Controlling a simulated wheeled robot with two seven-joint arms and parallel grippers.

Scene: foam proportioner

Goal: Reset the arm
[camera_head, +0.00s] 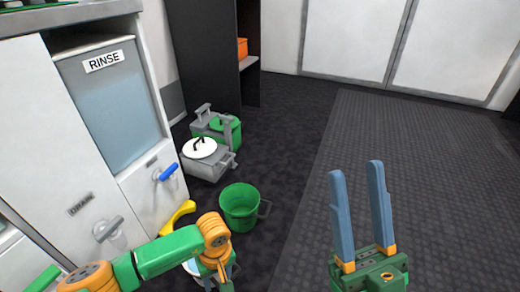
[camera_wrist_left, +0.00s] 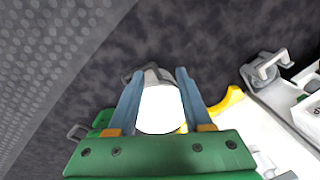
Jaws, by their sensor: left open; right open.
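My left arm comes in from the lower left in the head view. Its gripper (camera_head: 221,274) is low beside the machine, partly hidden by the arm and cut off by the frame's bottom edge. In the left wrist view the blue fingers of the left gripper (camera_wrist_left: 160,74) are spread apart. A white round surface (camera_wrist_left: 160,110) with grey behind it shows between them; I cannot tell how far below it is. My right gripper (camera_head: 361,168) points up at the lower right with its two blue fingers apart and nothing between them.
A white machine with a RINSE panel (camera_head: 105,95) and a blue-handled valve (camera_head: 167,172) stands at left. A green bucket (camera_head: 238,213), a yellow object (camera_head: 178,214) and a grey container with a white lid (camera_head: 206,162) are on the floor. The ribbed mat (camera_head: 420,140) at right is clear.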

